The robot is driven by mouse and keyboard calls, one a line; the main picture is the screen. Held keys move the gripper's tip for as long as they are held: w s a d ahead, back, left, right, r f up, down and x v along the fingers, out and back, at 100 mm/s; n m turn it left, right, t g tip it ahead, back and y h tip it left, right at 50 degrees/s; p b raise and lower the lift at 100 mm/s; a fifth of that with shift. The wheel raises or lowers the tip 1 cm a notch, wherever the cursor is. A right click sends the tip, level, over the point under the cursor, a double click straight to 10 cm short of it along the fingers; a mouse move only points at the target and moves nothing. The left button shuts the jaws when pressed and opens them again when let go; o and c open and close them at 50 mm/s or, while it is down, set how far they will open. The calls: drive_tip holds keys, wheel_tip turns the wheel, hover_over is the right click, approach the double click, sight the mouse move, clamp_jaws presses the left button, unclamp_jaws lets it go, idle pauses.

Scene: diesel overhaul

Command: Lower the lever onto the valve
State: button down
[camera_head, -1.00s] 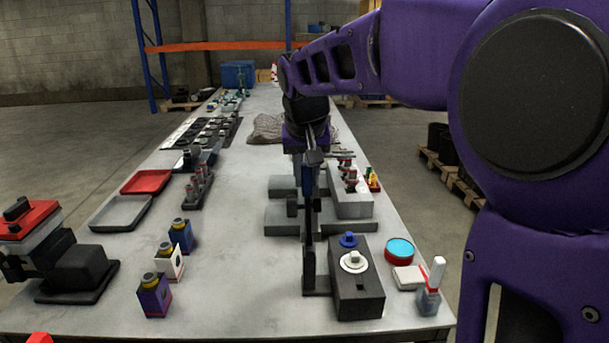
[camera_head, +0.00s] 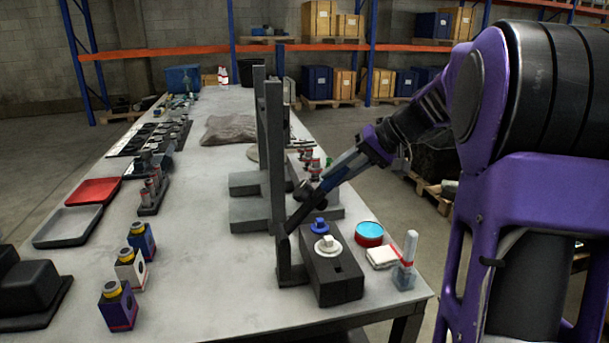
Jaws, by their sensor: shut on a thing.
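My gripper (camera_head: 312,190) reaches down and left from the purple wrist, above the near right part of the table. It is shut on a dark bar, which looks like the lever (camera_head: 298,214). The lever is tilted, its lower end near the top of a short dark post (camera_head: 284,262). A dark block (camera_head: 338,286) stands just right of the post. On the block sit a blue round piece (camera_head: 319,226) and a white round piece (camera_head: 327,246); one may be the valve, I cannot tell which. The lever is above and behind them, apparently apart from both.
Tall grey uprights (camera_head: 274,150) rise behind the lever. A blue-topped red tin (camera_head: 369,234), a white pad (camera_head: 382,257) and a clear bottle (camera_head: 404,265) stand right of the block. Small bottles (camera_head: 131,267) and trays (camera_head: 67,226) are at left. The table between is clear.

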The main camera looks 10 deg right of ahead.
drive_tip(key=d+f+m+t+y+b, duration=0.1)
drive_tip(key=d+f+y+b, duration=0.3)
drive_tip(key=f, duration=0.4)
drive_tip(key=shift+d+f+m+y, duration=0.3)
drive_tip(key=shift+d+y, duration=0.35)
drive_tip(key=shift+y, duration=0.35)
drive_tip(key=c, duration=0.7)
unclamp_jaws()
drive_tip(key=shift+a, duration=0.1)
drive_tip(key=p+v, duration=0.2)
drive_tip(key=v, duration=1.5)
drive_tip(key=shift+d, duration=0.2)
